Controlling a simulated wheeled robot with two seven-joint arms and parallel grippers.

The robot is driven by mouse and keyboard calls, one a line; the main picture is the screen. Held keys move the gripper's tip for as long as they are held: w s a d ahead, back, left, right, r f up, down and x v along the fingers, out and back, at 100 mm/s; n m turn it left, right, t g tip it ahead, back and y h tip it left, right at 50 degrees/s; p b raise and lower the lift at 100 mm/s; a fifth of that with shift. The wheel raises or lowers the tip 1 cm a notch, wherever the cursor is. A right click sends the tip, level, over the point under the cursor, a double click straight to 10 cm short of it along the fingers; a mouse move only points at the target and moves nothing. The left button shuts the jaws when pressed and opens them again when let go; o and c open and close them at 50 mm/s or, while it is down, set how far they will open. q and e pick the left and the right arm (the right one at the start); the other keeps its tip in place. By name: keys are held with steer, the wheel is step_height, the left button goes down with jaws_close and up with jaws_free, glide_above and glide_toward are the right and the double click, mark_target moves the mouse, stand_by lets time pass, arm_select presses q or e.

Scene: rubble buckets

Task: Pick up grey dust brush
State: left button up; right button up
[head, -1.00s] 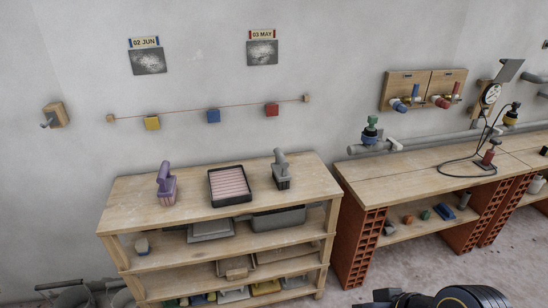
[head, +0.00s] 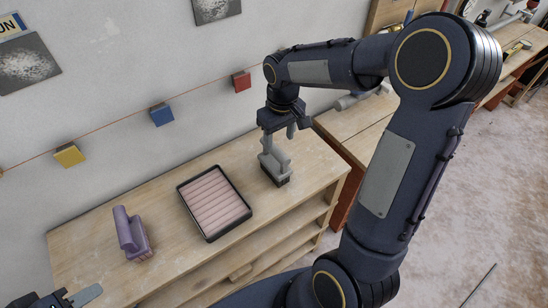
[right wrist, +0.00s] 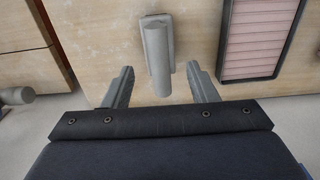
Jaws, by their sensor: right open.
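The grey dust brush (head: 278,168) stands on the top of the wooden shelf, near its right end, with its grey handle upward and dark bristles below. My right gripper (head: 279,138) is right above the brush, with its fingers pointing down. In the right wrist view, the brush handle (right wrist: 158,62) lies between the two open fingers of the right gripper (right wrist: 160,70), with gaps on both sides. My left gripper (head: 84,296) is at the bottom left corner, partly cut off, and its opening is unclear.
A black tray with pink ribbed lining (head: 215,202) lies left of the grey brush. A purple brush (head: 130,235) stands further left on the wooden shelf top (head: 165,198). Blue (head: 161,115), red (head: 241,82) and yellow (head: 69,155) blocks hang on a wall string behind.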

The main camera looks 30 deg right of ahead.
mark_target(275, 147)
steer(key=shift+w+f, duration=0.45)
steer(key=shift+w, duration=0.15)
steer(key=shift+d+f, duration=0.1)
steer(key=shift+f, duration=0.25)
steer(key=f, duration=0.2)
steer(key=f+p, duration=0.1)
steer(key=f, duration=0.1)
steer(key=w+f, duration=0.1)
steer(key=f, duration=0.2)
steer(key=shift+a+f+p, duration=0.1)
steer(key=shift+a+p, duration=0.1)
steer(key=shift+p, duration=0.15)
jaws_close()
